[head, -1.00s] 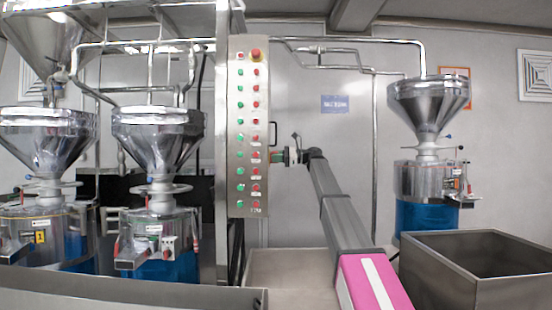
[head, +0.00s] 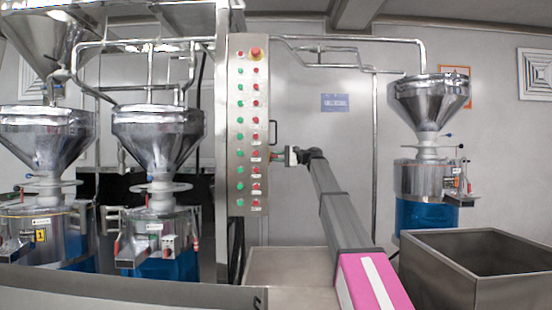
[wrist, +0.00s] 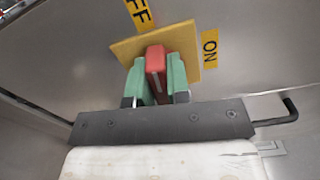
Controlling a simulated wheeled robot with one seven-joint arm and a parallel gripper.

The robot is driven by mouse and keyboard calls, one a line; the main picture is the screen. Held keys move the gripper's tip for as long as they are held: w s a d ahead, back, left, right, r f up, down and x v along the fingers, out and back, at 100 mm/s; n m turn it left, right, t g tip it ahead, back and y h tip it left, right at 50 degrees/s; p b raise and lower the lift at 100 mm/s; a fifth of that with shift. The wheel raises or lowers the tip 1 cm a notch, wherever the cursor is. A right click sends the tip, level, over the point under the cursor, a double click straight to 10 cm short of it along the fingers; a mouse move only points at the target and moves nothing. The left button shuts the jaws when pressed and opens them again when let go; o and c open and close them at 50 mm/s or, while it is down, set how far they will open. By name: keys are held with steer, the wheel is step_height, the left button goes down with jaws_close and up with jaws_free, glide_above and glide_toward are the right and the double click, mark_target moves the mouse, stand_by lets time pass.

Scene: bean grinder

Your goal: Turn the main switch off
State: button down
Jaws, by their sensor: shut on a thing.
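The main switch is a red handle (wrist: 156,62) on a yellow square plate (wrist: 188,40) in the wrist view. An "OFF" label (wrist: 138,12) is above the plate to the left, and an "ON" label (wrist: 210,47) is to its right. My gripper (wrist: 157,82) has green fingers on both sides of the red handle and is shut on it. In the head view my gripper (head: 281,156) is at the right side of the tall control panel (head: 237,160). The switch itself is hidden or too small to make out there.
The panel front carries columns of green and red buttons and a red emergency knob (head: 257,53). Grinders with steel hoppers stand at left (head: 158,140) and right (head: 430,105). An open steel bin (head: 440,238) stands at the lower right. A black handle (wrist: 275,113) shows in the wrist view.

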steer(key=shift+f+n, duration=0.1)
steer(key=shift+n, duration=0.5)
steer(key=c, duration=1.1)
jaws_free()
steer(key=shift+d, duration=0.1)
steer(key=d, duration=1)
steer(key=shift+d, duration=0.35)
